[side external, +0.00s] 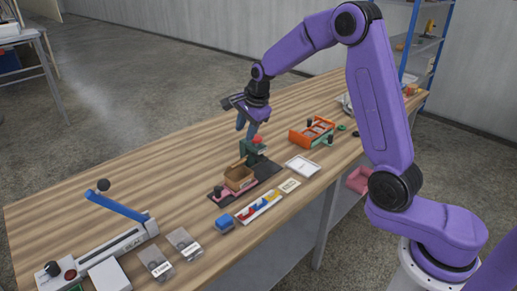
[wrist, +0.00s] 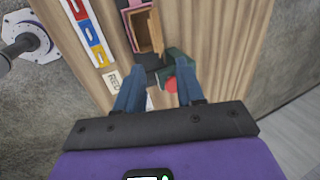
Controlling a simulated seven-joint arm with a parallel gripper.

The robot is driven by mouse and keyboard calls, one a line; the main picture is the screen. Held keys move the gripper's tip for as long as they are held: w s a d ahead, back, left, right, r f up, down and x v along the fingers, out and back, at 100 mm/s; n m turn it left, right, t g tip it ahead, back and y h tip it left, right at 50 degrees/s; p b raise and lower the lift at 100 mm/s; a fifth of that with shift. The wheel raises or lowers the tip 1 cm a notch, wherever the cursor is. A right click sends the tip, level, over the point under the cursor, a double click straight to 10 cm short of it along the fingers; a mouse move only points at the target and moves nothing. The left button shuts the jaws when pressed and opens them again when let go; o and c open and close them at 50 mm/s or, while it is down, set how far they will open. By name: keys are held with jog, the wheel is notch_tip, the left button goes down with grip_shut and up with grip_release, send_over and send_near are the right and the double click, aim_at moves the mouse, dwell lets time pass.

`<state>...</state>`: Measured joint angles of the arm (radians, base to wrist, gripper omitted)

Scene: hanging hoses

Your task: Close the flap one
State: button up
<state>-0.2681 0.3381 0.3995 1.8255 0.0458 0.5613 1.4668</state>
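A small open brown cardboard box (side external: 238,178) sits in a dark holder with pink and green ends. In the wrist view the box (wrist: 143,32) is near the top, with a tan flap (wrist: 155,28) standing along its right side. I cannot tell which flap is flap one. My gripper (side external: 246,131) is above the green end (side external: 252,156), behind the box in the side view. In the wrist view my gripper (wrist: 158,82) has its two blue fingers spread apart, with nothing held. The green end (wrist: 178,62) and its red part (wrist: 171,84) show between and beyond the fingers.
An orange frame (side external: 312,132) stands to the right. A blue-handled lever (side external: 117,206) is at the left. Bare table lies behind the box.

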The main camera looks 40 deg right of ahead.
jog(key=s+a+r+n+g, duration=0.1)
jog(key=s+a+r+n, duration=0.1)
jog(key=s+a+n, duration=0.2)
jog(key=s+a+r+n+g+y, duration=0.1)
jog(key=s+a+r+n, duration=0.1)
jog(key=s+a+n, duration=0.3)
jog(key=shift+s+a+n, duration=0.25)
jog(key=shift+s+n, duration=1.85)
jog(key=shift+s, duration=0.8)
jog(key=n+t+h, duration=0.3)
jog(key=n+h, duration=0.3)
jog(key=n, duration=1.6)
send_near(238, 162)
jog(key=x, duration=1)
jog(key=shift+w+d+f, duration=0.1)
jog(key=shift+f, duration=0.25)
